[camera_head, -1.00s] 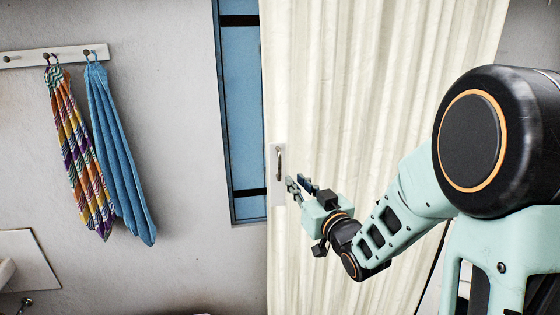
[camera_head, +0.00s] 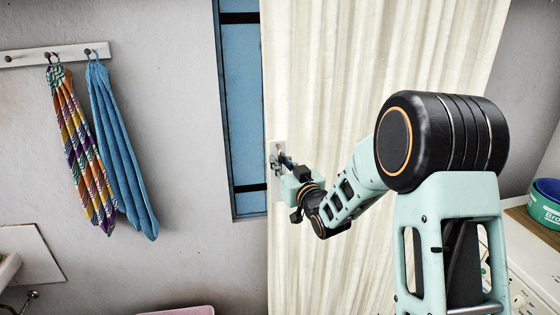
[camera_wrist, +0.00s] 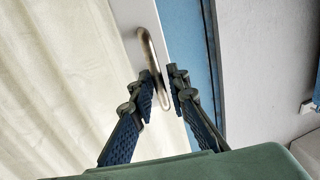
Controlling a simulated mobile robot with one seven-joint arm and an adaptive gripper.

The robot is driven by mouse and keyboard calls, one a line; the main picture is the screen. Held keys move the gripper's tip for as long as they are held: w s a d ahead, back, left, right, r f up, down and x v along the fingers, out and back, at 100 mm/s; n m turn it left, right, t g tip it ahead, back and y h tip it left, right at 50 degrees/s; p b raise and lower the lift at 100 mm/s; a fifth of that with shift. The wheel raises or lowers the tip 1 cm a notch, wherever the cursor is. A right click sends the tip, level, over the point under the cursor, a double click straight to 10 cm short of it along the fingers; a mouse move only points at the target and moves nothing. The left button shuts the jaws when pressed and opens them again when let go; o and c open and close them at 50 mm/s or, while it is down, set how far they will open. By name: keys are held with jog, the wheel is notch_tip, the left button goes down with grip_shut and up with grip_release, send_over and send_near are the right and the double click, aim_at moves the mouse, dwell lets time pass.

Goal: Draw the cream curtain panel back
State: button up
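The cream curtain panel (camera_head: 370,90) hangs in folds to the right of the blue window in the head view; it also shows in the wrist view (camera_wrist: 60,70). Its left edge has a pale flat strip with a metal bar handle (camera_wrist: 150,50). My gripper (camera_head: 280,163) is at this handle. In the wrist view its two blue-grey fingertips (camera_wrist: 163,84) are close together, one on each side of the handle's lower part, and look shut on it. The fingers hide part of the bar.
A blue window (camera_head: 243,100) shows left of the panel. A patterned cloth (camera_head: 80,145) and a blue cloth (camera_head: 120,150) hang from a peg rail (camera_head: 30,57). A pink tub (camera_head: 185,311) is at the bottom. Blue and green bowls (camera_head: 545,210) stand at right.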

jog(key=shift+c, duration=0.6)
grip_shut()
